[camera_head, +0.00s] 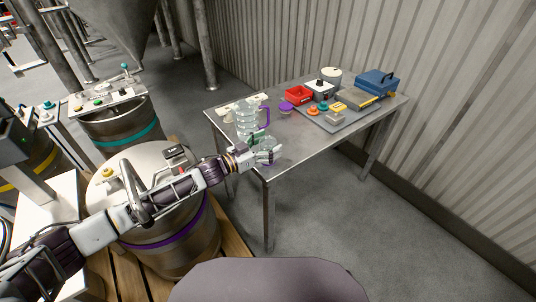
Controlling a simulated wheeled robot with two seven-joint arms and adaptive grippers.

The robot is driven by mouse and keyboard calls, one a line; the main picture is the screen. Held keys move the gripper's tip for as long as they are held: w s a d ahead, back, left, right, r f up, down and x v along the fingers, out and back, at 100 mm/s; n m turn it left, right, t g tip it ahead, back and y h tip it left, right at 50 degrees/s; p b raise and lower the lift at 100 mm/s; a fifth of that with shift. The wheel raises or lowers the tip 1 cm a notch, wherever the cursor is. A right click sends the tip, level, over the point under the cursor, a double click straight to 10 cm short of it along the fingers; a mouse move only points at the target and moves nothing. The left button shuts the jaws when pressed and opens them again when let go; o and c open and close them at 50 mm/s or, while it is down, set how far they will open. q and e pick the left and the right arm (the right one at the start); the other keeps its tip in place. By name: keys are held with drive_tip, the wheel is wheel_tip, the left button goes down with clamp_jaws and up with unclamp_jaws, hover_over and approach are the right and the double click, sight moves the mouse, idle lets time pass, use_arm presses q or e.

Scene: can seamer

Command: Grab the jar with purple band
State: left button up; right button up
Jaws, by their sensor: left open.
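A small clear jar with a purple top band (285,109) stands on the metal table, right of a clear pitcher (245,122) with a purple handle. My left gripper (273,151) is open over the table's near left corner, in front of the pitcher and nearer to me than the small jar. It is apart from the small jar. Something clear or greenish shows beside its fingers, too small to make out. A large steel drum with a purple band (172,240) stands below my left arm. My right gripper is out of view.
The metal table (300,150) also holds a red bin (298,94), a blue toolbox (377,82) and a grey mat with coloured knobs (330,122). Its near right surface is bare. A drum with a teal band (130,138) stands at the left. A corrugated wall is behind the table.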

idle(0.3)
use_arm(q)
drive_tip(key=c, duration=1.2)
drive_tip(key=shift+o, duration=0.2)
drive_tip(key=shift+r, duration=0.15)
